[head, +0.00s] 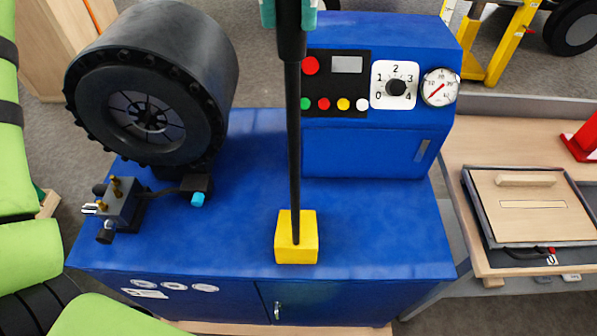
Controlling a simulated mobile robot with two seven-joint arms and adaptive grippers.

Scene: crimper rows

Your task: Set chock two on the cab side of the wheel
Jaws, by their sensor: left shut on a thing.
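A yellow block (285,250) on a long black pole (293,150) shows in the middle of the head view, in front of the blue machine top. I take it to be a chock; no number is readable on it. I cannot tell whether it rests on the blue surface or hangs above it. My left gripper (289,14), with teal finger parts, is at the top edge, shut on the pole's upper part. A dark vehicle wheel (575,30) is partly seen at the top right corner. No cab is recognisable. My right gripper is not in view.
The blue machine (370,245) carries a big black crimping head (150,90), a control panel (337,82), a gauge (440,87) and a small valve block (122,204). A wooden bench (460,190) with a case (530,205) stands right. A yellow frame (499,45) stands near the wheel.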

